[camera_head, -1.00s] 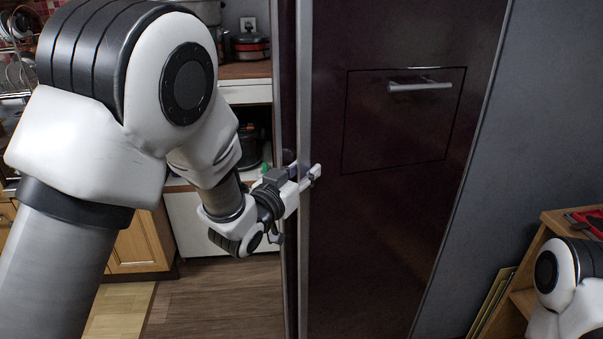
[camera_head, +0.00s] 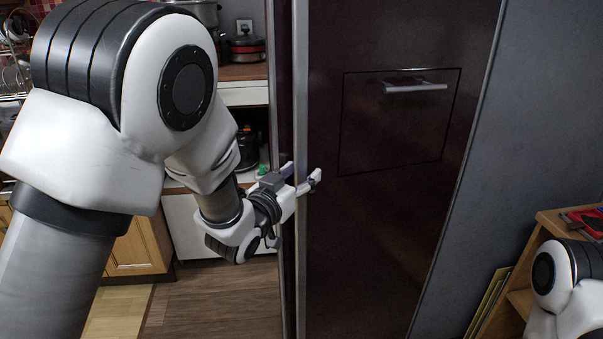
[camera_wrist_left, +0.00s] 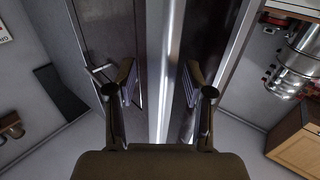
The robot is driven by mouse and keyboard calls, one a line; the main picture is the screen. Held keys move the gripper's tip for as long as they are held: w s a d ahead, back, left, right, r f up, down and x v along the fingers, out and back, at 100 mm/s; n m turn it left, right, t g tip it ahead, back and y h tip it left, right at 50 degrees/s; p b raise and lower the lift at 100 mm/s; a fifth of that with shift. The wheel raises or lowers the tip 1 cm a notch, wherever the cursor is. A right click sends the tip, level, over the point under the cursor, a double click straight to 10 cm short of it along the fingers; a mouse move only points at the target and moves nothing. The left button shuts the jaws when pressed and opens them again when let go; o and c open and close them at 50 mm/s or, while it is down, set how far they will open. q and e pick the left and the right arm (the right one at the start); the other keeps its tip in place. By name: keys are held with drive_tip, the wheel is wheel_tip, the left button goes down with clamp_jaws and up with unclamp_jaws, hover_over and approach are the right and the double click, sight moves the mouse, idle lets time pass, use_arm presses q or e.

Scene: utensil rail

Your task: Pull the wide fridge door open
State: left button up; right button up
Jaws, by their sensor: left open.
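The wide fridge door (camera_head: 375,240) is dark maroon, with a framed panel and a small silver bar handle (camera_head: 415,87) on it. A tall silver vertical strip (camera_head: 301,90) runs along its left edge, beside a narrow dark door (camera_head: 284,90). My left gripper (camera_head: 304,183) is at this strip, about mid-height in the head view. In the left wrist view my left gripper (camera_wrist_left: 160,85) is open, its fingers on either side of the silver strips (camera_wrist_left: 166,60). I cannot tell whether they touch. The door looks closed. My right gripper is out of view.
A kitchen counter (camera_head: 243,70) with pots stands left of the fridge, above a wooden floor (camera_head: 220,300). A wooden shelf (camera_head: 560,217) with red items stands at the right, near my right arm. A grey wall (camera_head: 545,110) lies right of the fridge.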

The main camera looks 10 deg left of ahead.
use_arm(q)
drive_tip(key=v, duration=0.6)
drive_tip(key=shift+s, duration=0.4)
drive_tip(key=s+a+f+n+g+y+p, duration=0.1)
drive_tip(key=s+a+f+g, duration=0.2)
drive_tip(key=f, duration=0.7)
drive_tip(key=s+f+n+g+y+p, duration=0.1)
drive_tip(key=s+f+g, duration=0.25)
drive_tip(key=f, duration=0.65)
drive_tip(key=s+a+f+n+g+y+p, duration=0.15)
drive_tip(key=s+f, duration=0.35)
drive_tip(key=f, duration=0.5)
drive_tip(key=s+a+f+g, duration=0.1)
drive_tip(key=s+f+g, duration=0.2)
drive_tip(key=s, duration=0.4)
drive_tip(key=s+a+f+g, duration=0.1)
drive_tip(key=s+f+g, duration=0.2)
drive_tip(key=s, duration=0.4)
drive_tip(key=s+a+f+g+y, duration=0.1)
drive_tip(key=s+f+g, duration=0.2)
drive_tip(key=s, duration=0.3)
drive_tip(key=shift+s+a+f, duration=0.4)
drive_tip(key=shift+f, duration=0.4)
